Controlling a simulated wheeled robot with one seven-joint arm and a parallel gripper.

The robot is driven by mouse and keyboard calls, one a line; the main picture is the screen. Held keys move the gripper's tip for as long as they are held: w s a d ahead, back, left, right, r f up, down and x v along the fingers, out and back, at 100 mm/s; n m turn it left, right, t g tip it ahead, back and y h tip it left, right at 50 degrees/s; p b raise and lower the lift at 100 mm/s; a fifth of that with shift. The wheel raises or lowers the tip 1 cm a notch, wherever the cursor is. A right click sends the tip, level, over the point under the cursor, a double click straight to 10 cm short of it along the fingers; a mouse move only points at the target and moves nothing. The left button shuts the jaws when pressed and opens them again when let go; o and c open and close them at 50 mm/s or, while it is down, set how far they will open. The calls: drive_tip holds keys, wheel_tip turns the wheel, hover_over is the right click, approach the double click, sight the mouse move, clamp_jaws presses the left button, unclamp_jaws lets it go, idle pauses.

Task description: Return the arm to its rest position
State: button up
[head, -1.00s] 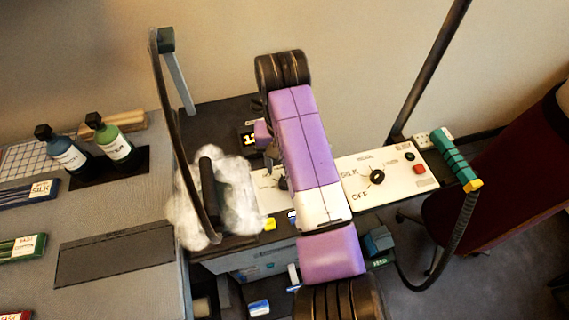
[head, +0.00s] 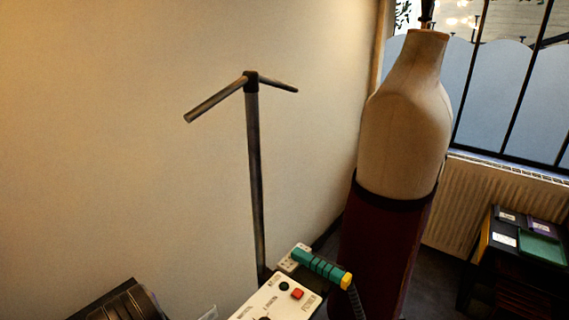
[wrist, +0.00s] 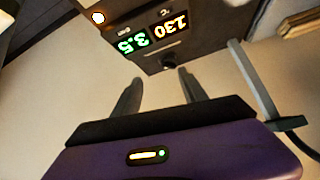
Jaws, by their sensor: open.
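My gripper (wrist: 159,77) shows in the wrist view, with its two grey fingers apart and nothing between them. Beyond the fingertips is a dark unit (wrist: 205,45) with lit displays that read 130 and 3.5, upside down in this view. A small dark knob (wrist: 168,61) on the unit lies just past the fingertips; I cannot tell the exact gap. My gripper is out of that view.
A white control panel (head: 262,305) and a green-gripped handle (head: 320,266) with a hose are at the bottom of the head view. A T-topped pole (head: 254,170) rises behind. A dress form (head: 405,120) in a dark red skirt stands right. A grey post (wrist: 252,82) shows in the wrist view.

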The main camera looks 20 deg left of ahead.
drive_tip(key=w+d+f+m+t+y, duration=0.15)
drive_tip(key=d+m+t, duration=0.85)
drive_tip(key=d, duration=2.6)
drive_tip(key=s+d+r+t+h, duration=0.1)
drive_tip(key=s+d+t+h, duration=0.15)
drive_tip(key=d, duration=0.45)
drive_tip(key=s+d+r+m+t+h, duration=0.1)
drive_tip(key=s+d, duration=0.3)
drive_tip(key=d, duration=0.2)
drive_tip(key=s+d+r+t+h, duration=0.1)
drive_tip(key=s+d+h, duration=0.1)
drive_tip(key=s+d, duration=0.35)
drive_tip(key=s+d+f+m+g+h, duration=0.1)
drive_tip(key=s+d+h, duration=0.3)
drive_tip(key=s+d, duration=0.5)
drive_tip(key=shift+d+f+m+g+b, duration=0.35)
drive_tip(key=shift+f+m+g+b, duration=0.1)
drive_tip(key=shift+g, duration=0.3)
